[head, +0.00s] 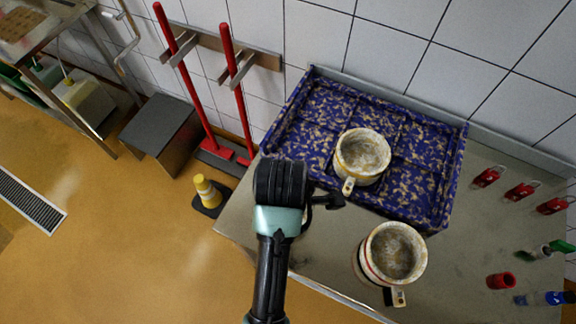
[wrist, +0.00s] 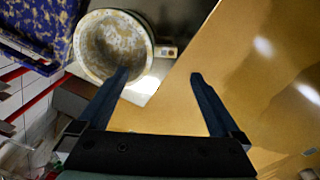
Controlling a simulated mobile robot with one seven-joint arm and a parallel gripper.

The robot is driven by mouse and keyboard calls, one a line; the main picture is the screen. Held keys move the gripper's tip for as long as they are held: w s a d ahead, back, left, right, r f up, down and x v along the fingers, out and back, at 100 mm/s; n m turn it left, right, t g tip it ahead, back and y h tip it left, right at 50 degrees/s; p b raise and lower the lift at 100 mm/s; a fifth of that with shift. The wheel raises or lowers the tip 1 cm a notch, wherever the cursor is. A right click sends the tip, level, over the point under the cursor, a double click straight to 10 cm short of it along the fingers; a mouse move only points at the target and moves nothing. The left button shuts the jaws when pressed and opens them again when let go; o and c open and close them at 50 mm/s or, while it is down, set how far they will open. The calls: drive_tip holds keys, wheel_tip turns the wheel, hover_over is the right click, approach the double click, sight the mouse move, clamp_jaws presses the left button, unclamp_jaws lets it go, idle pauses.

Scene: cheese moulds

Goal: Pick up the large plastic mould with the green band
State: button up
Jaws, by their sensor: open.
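Two round whitish moulds with stained, speckled insides and small tags are in the head view. One mould (head: 398,250) stands on the metal table near its front edge, with thin red and dark bands on its side. The other mould (head: 362,153) sits in the blue patterned tray. My gripper (head: 326,198) is open and empty, left of both moulds. In the wrist view a mould (wrist: 92,48), seemingly the one on the bare table, lies beyond my gripper (wrist: 159,75). The left finger overlaps its rim in the picture; contact cannot be told.
The blue and tan tray (head: 458,160) stands against the tiled wall. Red clips (head: 520,191), a red cylinder (head: 501,280) and green and blue items lie at the table's right. The metal table (head: 330,250) is clear left of the front mould. A yellow-topped cone (head: 207,192) stands on the floor.

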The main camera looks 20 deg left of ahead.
drive_tip(key=f, duration=0.2)
drive_tip(key=f+b, duration=0.1)
drive_tip(key=f, duration=0.3)
drive_tip(key=shift+s+f, duration=0.25)
drive_tip(key=shift+s, duration=0.1)
drive_tip(key=shift+w+d+f, duration=0.1)
drive_tip(key=shift+w+f, duration=0.05)
drive_tip(key=shift+f, duration=1.4)
drive_tip(key=shift+w+d+f, duration=0.1)
drive_tip(key=shift+f, duration=1.45)
drive_tip(key=shift+c, duration=0.2)
clamp_jaws()
wheel_tip(320, 180, up, 10)
drive_tip(key=shift+r, duration=0.1)
